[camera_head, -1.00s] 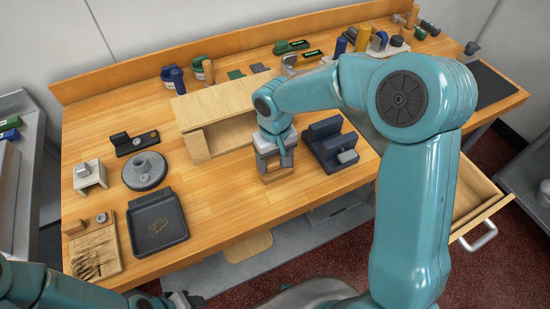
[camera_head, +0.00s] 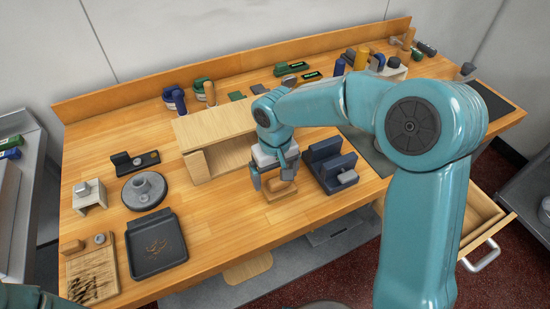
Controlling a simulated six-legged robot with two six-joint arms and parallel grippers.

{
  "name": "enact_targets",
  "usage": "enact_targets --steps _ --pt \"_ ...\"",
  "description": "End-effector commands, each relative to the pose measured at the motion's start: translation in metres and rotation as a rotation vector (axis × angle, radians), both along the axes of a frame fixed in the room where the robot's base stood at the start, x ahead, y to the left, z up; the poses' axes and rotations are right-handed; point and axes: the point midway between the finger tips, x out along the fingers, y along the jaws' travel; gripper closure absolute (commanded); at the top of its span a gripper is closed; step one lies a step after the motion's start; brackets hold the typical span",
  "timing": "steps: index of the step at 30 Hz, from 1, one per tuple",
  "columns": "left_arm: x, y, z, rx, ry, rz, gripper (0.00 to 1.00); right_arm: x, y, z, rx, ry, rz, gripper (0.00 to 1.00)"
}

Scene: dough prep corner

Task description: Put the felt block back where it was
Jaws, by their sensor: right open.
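My right gripper (camera_head: 274,182) is open above the table, in front of the wooden cubby. A small tan block (camera_head: 281,194) lies on the table just under and between its fingers. The fingers hide part of the block, and I cannot tell whether they touch it. No block is clearly marked as felt; the tan one may be it, but its material is not clear. My left arm (camera_head: 22,296) shows only at the bottom left corner, and its gripper is out of the picture.
The open-fronted wooden cubby (camera_head: 215,125) stands behind the right gripper. A dark blue slotted holder (camera_head: 328,165) stands close on its right. A black tray (camera_head: 155,262) and a round grey weight (camera_head: 144,190) are to the left. Bare table lies between tray and gripper. A drawer (camera_head: 485,215) is open at right.

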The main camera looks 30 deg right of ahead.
Motion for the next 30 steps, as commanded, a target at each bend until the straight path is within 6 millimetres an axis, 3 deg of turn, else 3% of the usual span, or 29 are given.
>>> enact_targets --steps 6,12,30 --pt "0.000 0.000 -0.001 0.000 0.000 0.000 0.54 0.001 0.000 0.054 0.001 -0.005 0.000 0.07" --pt "0.000 0.000 0.000 0.000 0.000 0.000 0.54 0.000 0.000 0.084 0.000 -0.003 0.001 0.07" --pt "0.000 0.000 0.000 0.000 0.000 0.000 0.54 0.000 0.000 0.091 0.000 0.000 0.001 0.07"
